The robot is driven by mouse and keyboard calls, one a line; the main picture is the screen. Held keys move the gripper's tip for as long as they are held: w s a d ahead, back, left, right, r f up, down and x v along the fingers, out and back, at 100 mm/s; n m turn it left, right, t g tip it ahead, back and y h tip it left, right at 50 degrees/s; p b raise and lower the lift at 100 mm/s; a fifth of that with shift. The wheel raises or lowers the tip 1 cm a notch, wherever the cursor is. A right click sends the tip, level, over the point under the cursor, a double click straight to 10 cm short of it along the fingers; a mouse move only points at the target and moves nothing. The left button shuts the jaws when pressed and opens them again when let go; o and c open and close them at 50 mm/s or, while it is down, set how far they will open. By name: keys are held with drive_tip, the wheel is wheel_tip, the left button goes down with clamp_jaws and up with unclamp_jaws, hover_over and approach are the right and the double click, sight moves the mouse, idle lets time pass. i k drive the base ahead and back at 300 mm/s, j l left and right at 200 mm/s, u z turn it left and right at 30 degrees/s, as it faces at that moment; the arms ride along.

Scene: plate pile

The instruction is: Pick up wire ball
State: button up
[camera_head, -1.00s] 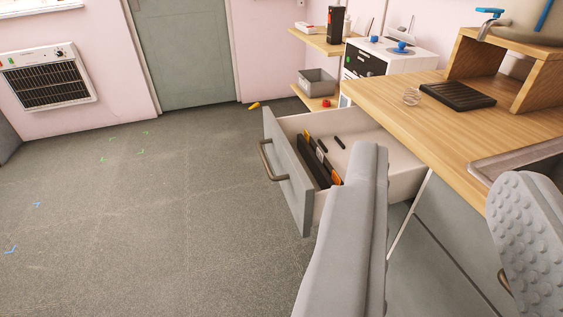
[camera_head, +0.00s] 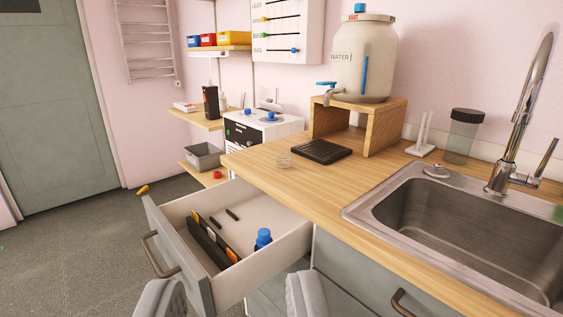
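My gripper (camera_head: 232,297) shows as two grey padded fingers at the bottom of the view. They are wide apart with nothing between them that they grip.
An open drawer (camera_head: 285,255) juts out below the counter, holding dark dividers and a blue-capped bottle (camera_head: 263,238). A water jar (camera_head: 362,60) stands on a wooden stand (camera_head: 385,128) behind the tray. A sink (camera_head: 450,225) is at the right. Floor is clear at left.

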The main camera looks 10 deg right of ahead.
sight(279, 156)
drive_tip(key=i+j+z, duration=0.1)
drive_tip(key=i+j, duration=0.15)
drive_tip(key=i+j+z, duration=0.1)
drive_tip(key=j, duration=0.25)
drive_tip(key=i+j+z, duration=0.1)
drive_tip(key=i+j, duration=0.4)
drive_tip(key=j, duration=0.15)
drive_tip(key=i+j+z, duration=0.15)
drive_tip(key=j, duration=0.2)
drive_tip(key=i+j+z, duration=0.1)
drive_tip(key=j, duration=0.25)
drive_tip(key=i+j+z, duration=0.1)
drive_tip(key=i+j, duration=0.2)
drive_tip(key=i+j+z, duration=0.1)
drive_tip(key=j, duration=0.35)
